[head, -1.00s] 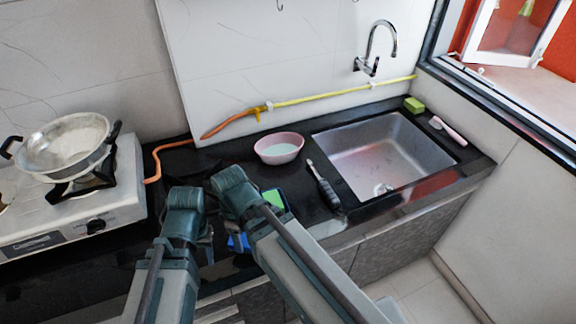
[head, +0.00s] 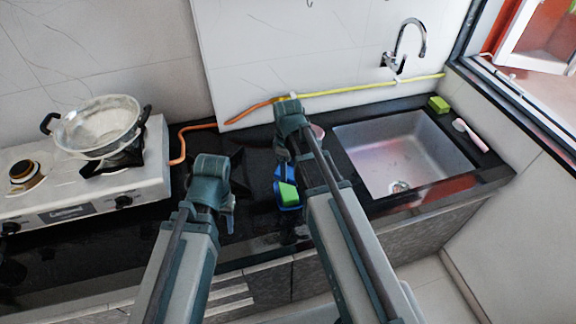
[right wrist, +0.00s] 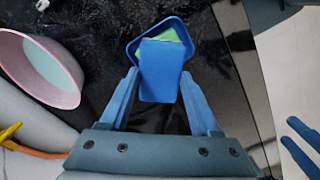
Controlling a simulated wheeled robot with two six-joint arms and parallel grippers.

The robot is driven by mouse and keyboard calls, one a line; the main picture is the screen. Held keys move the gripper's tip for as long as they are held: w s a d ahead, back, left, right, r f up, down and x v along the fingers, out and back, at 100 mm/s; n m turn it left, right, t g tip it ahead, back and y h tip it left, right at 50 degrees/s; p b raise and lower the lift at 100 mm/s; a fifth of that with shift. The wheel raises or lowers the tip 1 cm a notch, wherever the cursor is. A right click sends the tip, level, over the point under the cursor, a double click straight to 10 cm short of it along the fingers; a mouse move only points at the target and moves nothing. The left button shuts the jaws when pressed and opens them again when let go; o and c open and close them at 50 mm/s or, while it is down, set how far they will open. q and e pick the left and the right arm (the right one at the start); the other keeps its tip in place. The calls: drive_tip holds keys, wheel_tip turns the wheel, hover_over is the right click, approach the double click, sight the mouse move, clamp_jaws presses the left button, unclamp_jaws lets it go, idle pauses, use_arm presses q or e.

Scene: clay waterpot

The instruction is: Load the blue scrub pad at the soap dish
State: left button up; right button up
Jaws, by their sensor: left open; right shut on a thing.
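The blue scrub pad (right wrist: 160,68) is between the fingers of my right gripper (right wrist: 160,95) in the right wrist view. It also shows as a blue patch in the head view (head: 281,172). The blue soap dish (right wrist: 133,52) lies just beyond the pad, with a green block (right wrist: 168,38) in it partly hidden by the pad. In the head view the dish (head: 291,208) is on the dark counter with the green block (head: 288,194). I cannot tell whether the pad touches the dish. My left gripper (head: 229,214) is open and empty over the counter to the left.
A pink bowl (right wrist: 40,68) stands near my right gripper, mostly hidden by the arm in the head view. The sink (head: 400,155) is to the right, with a green sponge (head: 438,104) behind it. A stove (head: 60,190) with a metal pan (head: 98,125) stands left.

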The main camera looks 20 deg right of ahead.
use_arm(q)
drive_tip(key=shift+f, duration=0.15)
use_arm(e)
drive_tip(key=shift+f, duration=0.15)
use_arm(q)
wheel_tip(320, 180, down, 6)
drive_tip(key=b, duration=0.6)
use_arm(e)
wheel_tip(320, 180, down, 6)
drive_tip(key=shift+r, duration=0.1)
use_arm(q)
drive_tip(key=shift+f+b, duration=0.45)
drive_tip(key=shift+b, duration=0.1)
use_arm(e)
drive_tip(key=shift+s+f, duration=0.1)
drive_tip(key=shift+f, duration=0.45)
idle(0.9)
use_arm(q)
drive_tip(key=shift+r, duration=0.1)
use_arm(e)
drive_tip(key=shift+r, duration=0.1)
wheel_tip(320, 180, up, 7)
drive_tip(key=p, duration=0.7)
use_arm(q)
wheel_tip(320, 180, up, 7)
